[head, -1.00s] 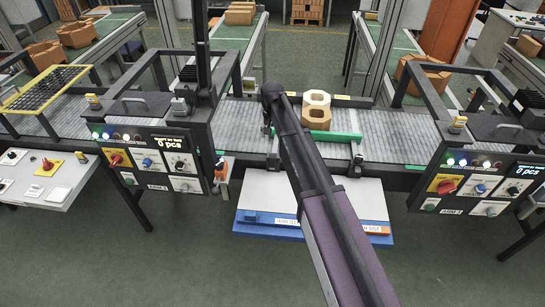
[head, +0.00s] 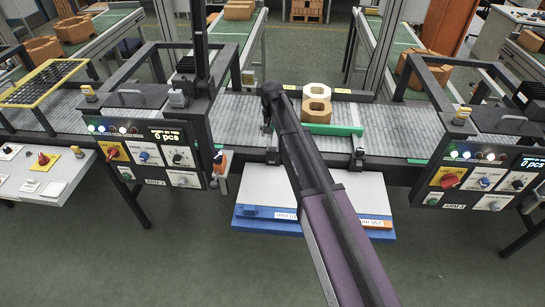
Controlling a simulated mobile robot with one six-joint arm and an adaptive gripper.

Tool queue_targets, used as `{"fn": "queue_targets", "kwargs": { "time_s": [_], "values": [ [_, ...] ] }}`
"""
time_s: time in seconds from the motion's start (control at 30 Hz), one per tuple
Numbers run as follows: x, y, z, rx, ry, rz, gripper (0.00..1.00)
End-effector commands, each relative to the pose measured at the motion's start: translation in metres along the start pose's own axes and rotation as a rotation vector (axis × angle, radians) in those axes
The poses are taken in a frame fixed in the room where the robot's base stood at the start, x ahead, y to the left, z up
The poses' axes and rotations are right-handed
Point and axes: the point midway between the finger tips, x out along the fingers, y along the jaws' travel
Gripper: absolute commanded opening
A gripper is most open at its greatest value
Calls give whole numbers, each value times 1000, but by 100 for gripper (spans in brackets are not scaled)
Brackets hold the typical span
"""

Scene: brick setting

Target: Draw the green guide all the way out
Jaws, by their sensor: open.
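The green guide (head: 337,130) is a long thin bar lying along the near side of the grey roller conveyor (head: 230,122), in front of the blocks. Its right end reaches a dark bracket on the conveyor's front edge; my arm crosses in front of its left part. My gripper (head: 267,127) hangs at the arm's end, just left of the guide, small and dark. It is open and appears empty. The fingertips are hard to make out, and I cannot tell whether they touch the guide.
A pale block (head: 317,91) and a tan block (head: 317,110) with holes sit on the conveyor behind the guide. Dark frames with control panels (head: 153,157) (head: 478,180) stand on both sides. A blue-edged platform (head: 240,224) lies below the conveyor.

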Motion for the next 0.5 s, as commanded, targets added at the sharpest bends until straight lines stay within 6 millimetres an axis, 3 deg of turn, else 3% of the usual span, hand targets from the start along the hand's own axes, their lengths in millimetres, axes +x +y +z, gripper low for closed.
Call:
{"fn": "queue_targets", "kwargs": {
  "time_s": [0.5],
  "values": [
    [44,-1,0,-1,0,0,77]
  ]
}}
